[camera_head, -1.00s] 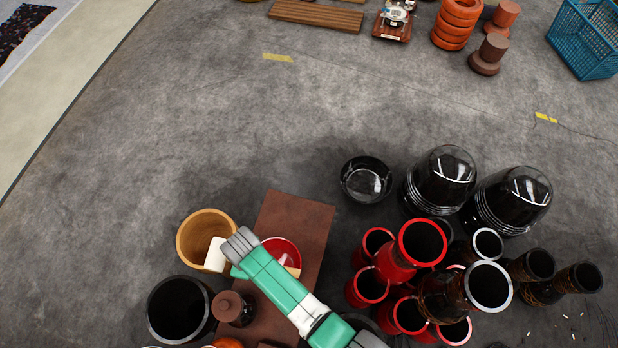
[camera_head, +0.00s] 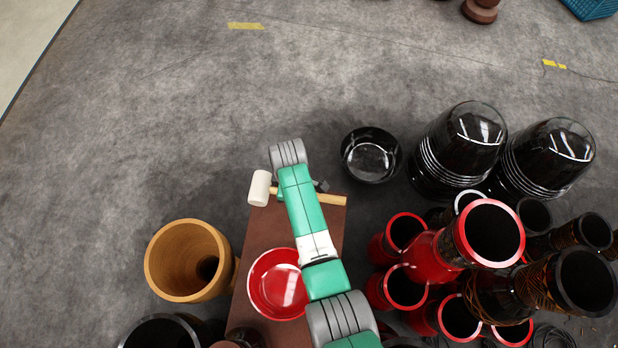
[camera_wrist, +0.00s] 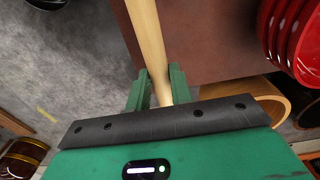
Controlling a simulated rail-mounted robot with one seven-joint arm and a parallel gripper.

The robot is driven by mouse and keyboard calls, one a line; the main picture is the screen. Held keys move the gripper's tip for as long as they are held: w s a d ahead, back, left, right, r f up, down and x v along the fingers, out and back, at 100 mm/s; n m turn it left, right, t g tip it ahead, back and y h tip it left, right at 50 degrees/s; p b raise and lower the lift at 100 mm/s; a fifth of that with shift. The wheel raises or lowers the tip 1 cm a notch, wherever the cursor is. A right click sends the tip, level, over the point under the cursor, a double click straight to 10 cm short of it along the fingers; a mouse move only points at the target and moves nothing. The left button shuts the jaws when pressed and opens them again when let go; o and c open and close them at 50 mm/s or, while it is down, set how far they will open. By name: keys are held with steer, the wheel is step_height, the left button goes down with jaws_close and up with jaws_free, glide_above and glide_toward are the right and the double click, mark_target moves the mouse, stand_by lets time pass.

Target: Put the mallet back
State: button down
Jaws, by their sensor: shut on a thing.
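The mallet has a white head (camera_head: 260,188) and a pale wooden handle (camera_head: 333,199). It lies roughly level across the far end of the brown board (camera_head: 338,225), head to the left. My gripper (camera_wrist: 156,80) is shut on the handle, which runs between its green fingers in the wrist view. In the head view my arm covers the middle of the handle and most of the gripper. I cannot tell whether the mallet touches the board or is held just above it.
A red bowl (camera_head: 278,284) sits on the board. An orange-brown wooden drum (camera_head: 188,262) stands open-topped to its left. A black bowl (camera_head: 371,155) is on the floor to the right, near large black drums (camera_head: 458,150). Red drums (camera_head: 403,234) crowd the right. Floor at upper left is clear.

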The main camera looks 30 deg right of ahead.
step_height(320, 180, down, 10)
steer(key=b, duration=0.6)
steer(key=shift+r, duration=0.1)
steer(key=c, duration=1.7)
jaws_free()
steer(key=shift+f, duration=0.2)
steer(key=o, duration=0.4)
steer(key=shift+o, duration=0.2)
step_height(320, 180, up, 12)
steer(key=p, duration=0.7)
steer(key=shift+s+d+r, duration=0.1)
steer(key=shift+s+r, duration=0.05)
steer(key=shift+r, duration=0.05)
